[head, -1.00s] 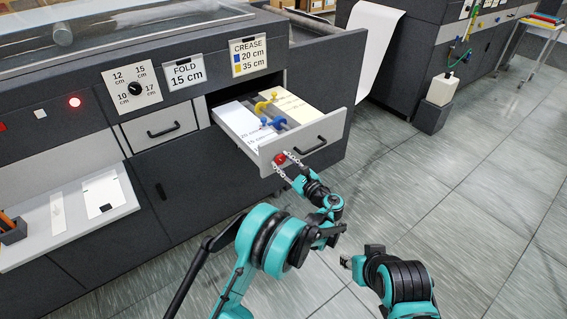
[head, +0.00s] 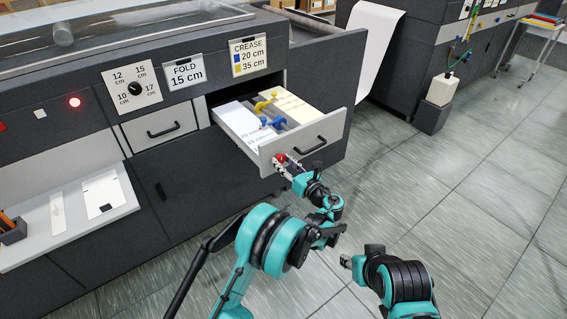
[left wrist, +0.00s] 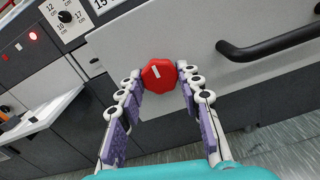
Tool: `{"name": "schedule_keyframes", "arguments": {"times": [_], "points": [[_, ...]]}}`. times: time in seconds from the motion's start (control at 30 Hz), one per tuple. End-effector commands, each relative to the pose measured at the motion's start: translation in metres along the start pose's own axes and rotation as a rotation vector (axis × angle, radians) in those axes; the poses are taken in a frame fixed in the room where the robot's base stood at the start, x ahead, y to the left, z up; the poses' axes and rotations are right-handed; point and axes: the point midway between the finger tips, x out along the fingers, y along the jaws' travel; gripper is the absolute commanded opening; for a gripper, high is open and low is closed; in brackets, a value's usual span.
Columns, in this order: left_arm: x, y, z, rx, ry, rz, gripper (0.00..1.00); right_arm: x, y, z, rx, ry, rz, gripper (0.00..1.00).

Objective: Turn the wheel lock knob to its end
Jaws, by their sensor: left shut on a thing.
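A red octagonal knob (head: 281,158) with a short white mark sits on the front panel of the open drawer (head: 325,143). It is large in the left wrist view (left wrist: 159,76), its white mark lying slightly tilted toward the left of its face. My left gripper (head: 283,164) is shut on the knob. In the left wrist view its two fingers (left wrist: 162,82) with purple pads stand on either side of the knob. My right gripper (head: 347,262) is at the lower middle, away from the machine; its jaws are too small to read.
The drawer holds white and cream cards with a blue piece (head: 273,123) and a yellow piece (head: 265,103). A black drawer handle (head: 308,146) is right of the knob. A dial (head: 135,88) and labels are on the panel to the left.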

Motion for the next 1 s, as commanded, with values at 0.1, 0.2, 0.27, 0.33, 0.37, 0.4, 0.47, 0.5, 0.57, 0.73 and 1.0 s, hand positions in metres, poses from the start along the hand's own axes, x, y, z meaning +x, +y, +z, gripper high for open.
{"name": "schedule_keyframes", "arguments": {"times": [0.1, 0.2, 0.27, 0.33, 0.37, 0.4, 0.47, 0.5, 0.57, 0.73, 1.0], "points": [[0.001, 0.0, 0.0, 0.011, 0.0, 0.0, 0.06, 0.0, 0.0, 0.0, 0.0, 0.0, 0.0, 0.4], [0.001, 0.0, 0.0, 0.015, 0.0, 0.0, 0.06, 0.0, 0.0, 0.0, 0.0, 0.0, 0.0, 0.4], [0.001, 0.0, 0.0, 0.015, 0.0, 0.0, 0.06, 0.0, 0.0, 0.0, 0.0, 0.0, 0.0, 0.4], [0.001, 0.0, 0.0, 0.015, 0.0, 0.0, 0.06, 0.0, 0.0, 0.0, 0.0, 0.0, 0.0, 0.4], [0.001, 0.0, 0.0, 0.015, 0.0, 0.0, 0.06, 0.0, 0.0, 0.0, 0.0, 0.0, 0.0, 0.4], [0.001, 0.0, 0.0, 0.015, 0.0, 0.0, 0.06, 0.0, 0.0, 0.0, 0.0, 0.0, 0.0, 0.4], [0.001, 0.0, 0.0, 0.015, 0.0, 0.0, 0.06, 0.0, 0.0, 0.0, 0.0, 0.0, 0.0, 0.4], [0.001, 0.0, 0.0, 0.015, 0.0, 0.0, 0.4, 0.0, 0.0, 0.0, 0.0, 0.0, 0.0, 0.4], [0.0, 0.0, 0.0, 0.014, 0.0, 0.0, 0.56, 0.0, 0.0, 0.0, 0.0, 0.0, 0.0, 0.4], [0.0, 0.0, 0.0, 0.014, 0.0, 0.0, 0.56, 0.0, 0.0, 0.0, 0.0, 0.0, 0.0, 0.4], [0.0, 0.003, 0.012, 0.013, 0.0, 0.0, 0.56, 0.0, 0.0, 0.0, 0.0, 0.0, 0.0, 0.4]]}}
